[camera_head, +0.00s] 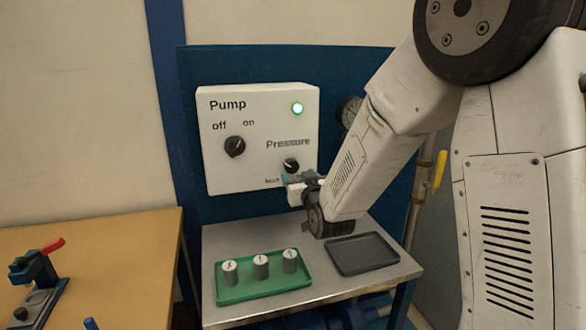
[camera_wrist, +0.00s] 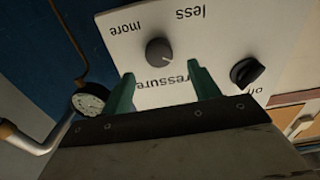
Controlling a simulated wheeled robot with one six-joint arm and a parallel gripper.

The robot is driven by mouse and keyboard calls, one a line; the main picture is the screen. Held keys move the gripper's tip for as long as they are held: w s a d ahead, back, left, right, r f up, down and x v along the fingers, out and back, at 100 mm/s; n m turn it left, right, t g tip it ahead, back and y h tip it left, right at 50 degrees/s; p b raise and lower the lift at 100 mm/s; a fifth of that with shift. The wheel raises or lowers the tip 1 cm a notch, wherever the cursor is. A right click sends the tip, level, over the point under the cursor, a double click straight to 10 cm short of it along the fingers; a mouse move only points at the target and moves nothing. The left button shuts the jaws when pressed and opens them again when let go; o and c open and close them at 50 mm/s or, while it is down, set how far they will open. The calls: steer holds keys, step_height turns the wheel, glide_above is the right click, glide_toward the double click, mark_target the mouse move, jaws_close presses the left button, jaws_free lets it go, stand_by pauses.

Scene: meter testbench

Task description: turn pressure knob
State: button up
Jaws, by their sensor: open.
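The pressure knob (camera_head: 291,165) is a small dark round knob on the lower right of the white Pump panel (camera_head: 225,170). In the wrist view the pressure knob (camera_wrist: 159,51) shows grey, with "more" and "less" printed beyond it and the word "Pressure" on its near side; the picture is upside down. My gripper (camera_head: 290,180) is just below the knob in the head view. In the wrist view my gripper (camera_wrist: 162,82) has its two green fingers spread apart and empty. The knob lies beyond the fingertips, roughly centred between them, and I see no contact.
The pump knob (camera_head: 234,146) sits left on the panel, below a lit green lamp (camera_head: 297,108). A pressure gauge (camera_head: 348,112) is right of the panel. Below, a metal table (camera_head: 330,290) holds a green tray (camera_head: 262,291) with three weights and an empty dark tray (camera_head: 362,254).

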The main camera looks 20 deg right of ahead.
mark_target(293, 167)
steer(key=w, duration=0.6)
steer(key=shift+w, duration=0.15)
steer(key=c, duration=1)
